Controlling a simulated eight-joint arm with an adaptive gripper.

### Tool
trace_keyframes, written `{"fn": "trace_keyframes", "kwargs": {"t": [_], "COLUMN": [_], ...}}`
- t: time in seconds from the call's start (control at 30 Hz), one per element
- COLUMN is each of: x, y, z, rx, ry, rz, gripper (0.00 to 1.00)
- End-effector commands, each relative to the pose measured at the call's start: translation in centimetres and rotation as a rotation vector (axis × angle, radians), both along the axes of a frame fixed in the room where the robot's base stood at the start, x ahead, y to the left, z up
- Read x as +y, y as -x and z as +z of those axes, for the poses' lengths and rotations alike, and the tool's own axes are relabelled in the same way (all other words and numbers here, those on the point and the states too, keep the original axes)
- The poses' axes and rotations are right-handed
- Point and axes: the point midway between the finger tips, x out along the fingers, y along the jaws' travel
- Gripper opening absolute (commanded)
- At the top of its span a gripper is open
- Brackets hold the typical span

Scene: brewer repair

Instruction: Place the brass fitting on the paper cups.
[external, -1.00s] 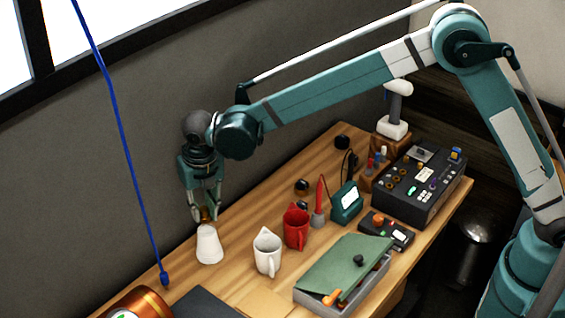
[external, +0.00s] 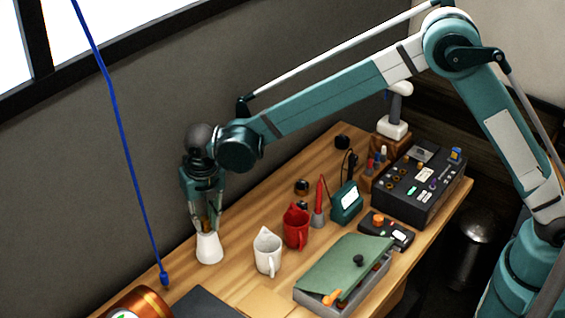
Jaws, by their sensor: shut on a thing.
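The paper cups (external: 209,250) stand as one white, upside-down stack near the wall side of the wooden table. My gripper (external: 207,230) points straight down right at the top of the stack, with its fingertips overlapping the upper part of the cups in the view. It is shut on the brass fitting (external: 205,225), of which only a small brownish bit shows between the fingers. I cannot tell whether the fitting touches the cup top.
A blue cable (external: 130,165) hangs at the left. A copper-coloured round object (external: 150,302) lies at the front left. A green-lidded box (external: 345,268) is at the front.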

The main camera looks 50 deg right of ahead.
Motion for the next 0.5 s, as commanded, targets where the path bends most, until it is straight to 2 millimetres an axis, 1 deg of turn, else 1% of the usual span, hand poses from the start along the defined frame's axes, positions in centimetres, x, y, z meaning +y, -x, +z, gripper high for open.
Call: {"fn": "trace_keyframes", "kwargs": {"t": [0.1,0.13,0.2,0.23,0.5], "x": [0.0,0.0,0.01,0.0,0.01], "y": [0.0,0.0,0.0,0.0,-0.01], "z": [-0.36,-0.28,-0.25,-0.24,-0.23], "rx": [0.0,0.0,0.0,0.0,0.0], "ry": [0.0,0.0,0.0,0.0,0.0], "rz": [0.0,0.0,0.0,0.0,0.0], "gripper": [0.07,0.24,0.33,0.35,0.35]}}
